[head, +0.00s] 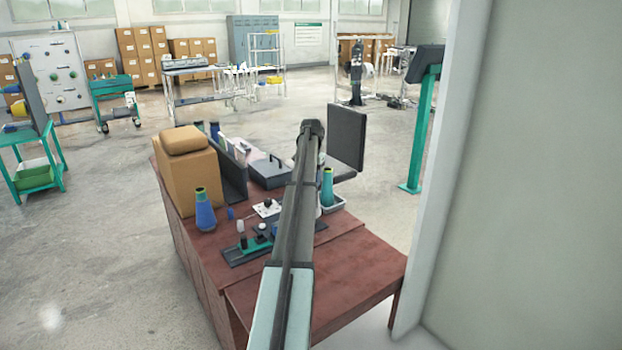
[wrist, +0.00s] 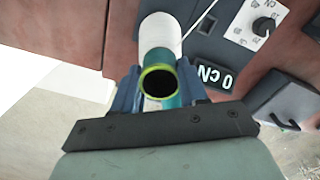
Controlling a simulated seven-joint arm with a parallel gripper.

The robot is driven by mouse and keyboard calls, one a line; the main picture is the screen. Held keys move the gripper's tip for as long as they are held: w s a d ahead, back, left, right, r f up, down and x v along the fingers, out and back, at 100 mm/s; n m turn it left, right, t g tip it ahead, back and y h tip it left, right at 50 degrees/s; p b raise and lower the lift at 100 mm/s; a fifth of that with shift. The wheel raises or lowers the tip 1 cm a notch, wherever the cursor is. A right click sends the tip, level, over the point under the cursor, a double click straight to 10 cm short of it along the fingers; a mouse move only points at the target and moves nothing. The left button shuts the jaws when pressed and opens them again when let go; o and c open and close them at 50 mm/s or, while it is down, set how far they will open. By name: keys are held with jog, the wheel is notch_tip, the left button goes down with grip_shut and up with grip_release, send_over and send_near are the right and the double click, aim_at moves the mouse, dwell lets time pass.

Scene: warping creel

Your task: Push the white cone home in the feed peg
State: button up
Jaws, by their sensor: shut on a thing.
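The white cone (wrist: 160,34) shows in the wrist view beyond my fingertips.
A blue cone (head: 205,212) stands at the left. A meter with a knob (wrist: 264,26) and a grey handled box (head: 270,172) lie close by. A pale wall (head: 530,180) bounds the right.

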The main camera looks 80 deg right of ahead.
jog(key=shift+f, duration=0.75)
jog(key=o, duration=1.4)
jog(key=shift+r, duration=3.5)
jog(key=shift+r, duration=0.1)
